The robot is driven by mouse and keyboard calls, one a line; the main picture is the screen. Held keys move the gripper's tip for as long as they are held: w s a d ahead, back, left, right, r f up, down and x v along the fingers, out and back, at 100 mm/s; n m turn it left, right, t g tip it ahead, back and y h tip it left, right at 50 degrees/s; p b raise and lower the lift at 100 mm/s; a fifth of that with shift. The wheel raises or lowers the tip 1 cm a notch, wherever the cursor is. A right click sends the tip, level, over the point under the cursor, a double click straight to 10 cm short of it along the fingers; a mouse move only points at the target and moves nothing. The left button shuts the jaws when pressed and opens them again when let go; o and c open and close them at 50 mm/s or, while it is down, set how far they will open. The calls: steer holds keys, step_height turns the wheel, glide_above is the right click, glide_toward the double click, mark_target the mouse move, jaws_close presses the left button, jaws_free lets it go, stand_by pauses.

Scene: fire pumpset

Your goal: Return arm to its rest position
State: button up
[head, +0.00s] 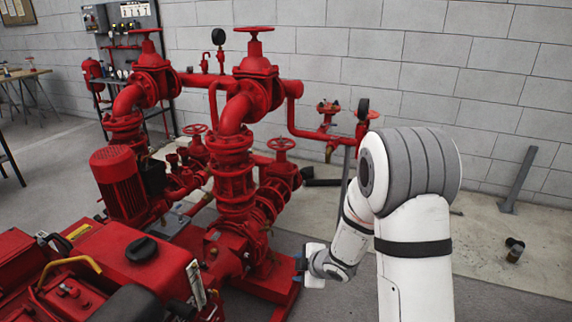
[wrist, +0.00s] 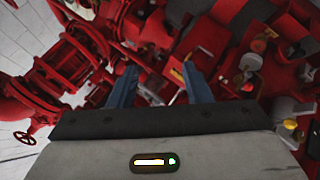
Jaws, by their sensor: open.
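My white arm is at the right of the head view, bent at the elbow with its forearm pointing down. My gripper (head: 301,264) is low beside the red pumpset's base, partly hidden by its own wrist. In the wrist view, the gripper (wrist: 158,85) has its two blue fingers apart with nothing held between them. The red pumpset (head: 232,180), with its pipes, valves and handwheels, stands left of the gripper. In the wrist view, red pipework and machine parts (wrist: 60,65) fill the space beyond the fingers. I cannot tell whether the gripper touches the pumpset.
A red engine unit (head: 140,255) fills the lower left. A grey block wall (head: 450,70) runs behind. A grey post (head: 518,180) and a small dark object (head: 514,250) are on the floor at right. Floor (head: 500,285) right of my arm is mostly clear.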

steer(key=s+d+r+m+h+p, duration=0.2)
steer(key=s+d+r+m+h, duration=0.25)
steer(key=r, duration=0.45)
steer(key=s+d+r+m+h+p, duration=0.1)
steer(key=s+d+r+m+h, duration=0.15)
steer(key=d+r+m, duration=0.45)
steer(key=s+r+m+g+y+p, duration=0.1)
steer(key=s+r+m+g, duration=0.1)
steer(key=s+r, duration=0.3)
steer(key=s+r+m+g+p, duration=0.2)
steer(key=s+r+m, duration=0.3)
steer(key=s, duration=0.9)
steer(key=shift+s+r+y+p, duration=0.3)
steer(key=shift+r+y, duration=0.1)
steer(key=shift+m, duration=0.25)
steer(key=shift+c, duration=1)
steer(key=shift+a, duration=0.1)
